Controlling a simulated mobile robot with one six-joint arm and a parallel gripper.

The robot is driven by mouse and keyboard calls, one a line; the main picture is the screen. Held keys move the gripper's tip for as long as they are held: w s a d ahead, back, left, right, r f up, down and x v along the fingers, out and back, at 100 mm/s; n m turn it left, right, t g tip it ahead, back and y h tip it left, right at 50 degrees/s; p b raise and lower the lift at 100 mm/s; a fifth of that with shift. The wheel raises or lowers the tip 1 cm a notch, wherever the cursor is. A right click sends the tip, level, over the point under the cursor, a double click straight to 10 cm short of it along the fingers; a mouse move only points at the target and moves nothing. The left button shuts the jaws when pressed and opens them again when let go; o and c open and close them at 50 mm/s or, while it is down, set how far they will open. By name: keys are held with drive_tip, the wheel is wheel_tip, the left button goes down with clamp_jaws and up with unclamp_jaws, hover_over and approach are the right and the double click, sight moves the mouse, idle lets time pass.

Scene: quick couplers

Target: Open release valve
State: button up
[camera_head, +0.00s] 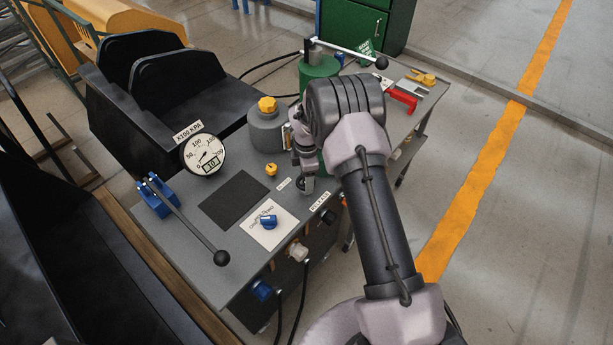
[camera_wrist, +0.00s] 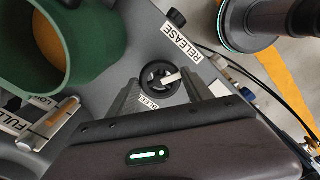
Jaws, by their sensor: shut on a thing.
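The release valve (camera_wrist: 158,84) is a round black knob with a white pointer, on the grey bench top beside a "RELEASE" label (camera_wrist: 181,46) in the wrist view. My gripper (camera_wrist: 163,90) has one finger on each side of the knob and is shut on it. The white pointer slants up to the right. In the head view my gripper (camera_head: 304,187) reaches down to the bench near its right edge, and it hides most of the valve.
A green cylinder (camera_wrist: 110,65) stands close to the left of my gripper in the wrist view. A grey canister with a yellow cap (camera_head: 267,125), a pressure gauge (camera_head: 204,154) and a blue-based lever (camera_head: 185,220) are on the bench (camera_head: 222,275). A small black knob (camera_wrist: 176,18) is just beyond the valve.

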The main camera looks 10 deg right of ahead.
drive_tip(key=n, duration=0.4)
drive_tip(key=shift+w+n+p, duration=0.1)
drive_tip(key=shift+n+p, duration=0.2)
drive_tip(key=shift+n, duration=0.3)
drive_tip(key=o, duration=1.4)
wheel_tip(320, 180, up, 17)
drive_tip(key=p, duration=0.3)
drive_tip(key=shift+r, duration=0.2)
